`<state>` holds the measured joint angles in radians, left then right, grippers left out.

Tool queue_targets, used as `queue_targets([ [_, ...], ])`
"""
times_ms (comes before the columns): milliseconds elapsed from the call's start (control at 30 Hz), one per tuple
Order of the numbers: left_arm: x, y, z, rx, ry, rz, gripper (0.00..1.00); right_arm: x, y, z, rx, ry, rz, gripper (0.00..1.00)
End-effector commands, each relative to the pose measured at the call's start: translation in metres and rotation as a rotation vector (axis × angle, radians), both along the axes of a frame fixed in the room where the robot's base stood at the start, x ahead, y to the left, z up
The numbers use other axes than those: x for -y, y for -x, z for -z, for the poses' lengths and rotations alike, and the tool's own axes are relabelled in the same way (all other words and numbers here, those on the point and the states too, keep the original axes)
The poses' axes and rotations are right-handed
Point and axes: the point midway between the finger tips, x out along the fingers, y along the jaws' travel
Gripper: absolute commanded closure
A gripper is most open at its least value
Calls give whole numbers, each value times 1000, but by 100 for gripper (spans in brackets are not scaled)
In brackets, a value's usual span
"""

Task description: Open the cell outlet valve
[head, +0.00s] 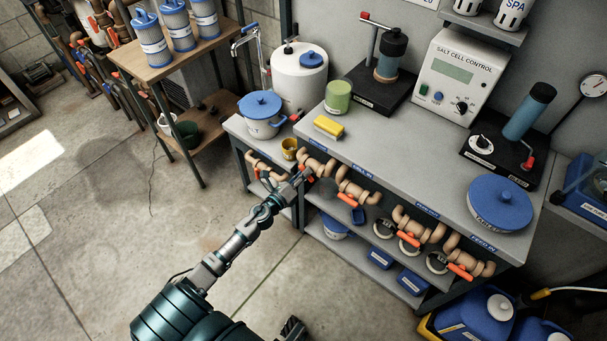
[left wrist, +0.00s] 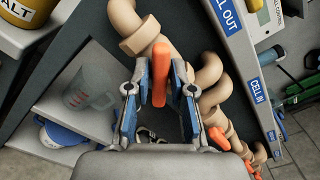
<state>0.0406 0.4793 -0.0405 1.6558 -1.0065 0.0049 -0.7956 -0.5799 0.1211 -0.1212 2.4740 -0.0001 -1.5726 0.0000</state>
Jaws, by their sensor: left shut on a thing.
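The cell outlet valve (head: 318,163) is a tan pipe fitting on the bench front, near its left end. In the left wrist view its orange handle (left wrist: 160,73) stands between the two fingers, at an angle to the tan pipe (left wrist: 138,36). A blue label ending in "LL OUT" (left wrist: 229,14) is beside it. My left gripper (head: 302,177) is at this valve, shut on the handle; its blue-and-grey fingers (left wrist: 160,95) flank the handle. In the head view the gripper hides part of the handle. My right gripper cannot be made out.
Another orange-handled valve (head: 356,190) sits close to the right, by the "CELL IN" label (left wrist: 258,91). More valves (head: 420,226) line the bench front. A lower shelf (head: 345,240) holds bins. A wooden stand (head: 186,57) is at left. The concrete floor at left is clear.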

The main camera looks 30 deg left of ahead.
Motion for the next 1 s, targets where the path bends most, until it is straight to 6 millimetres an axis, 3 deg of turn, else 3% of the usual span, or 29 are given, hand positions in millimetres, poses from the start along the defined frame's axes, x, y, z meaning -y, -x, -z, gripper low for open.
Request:
queue_targets([
  [600, -6, 0, 3, -43, 535, -9, 100, -3, -11, 59, -17, 2, -3, 60],
  [1000, -6, 0, 6, -57, 699, -10, 100, -3, -11, 82, -22, 1, -4, 60],
])
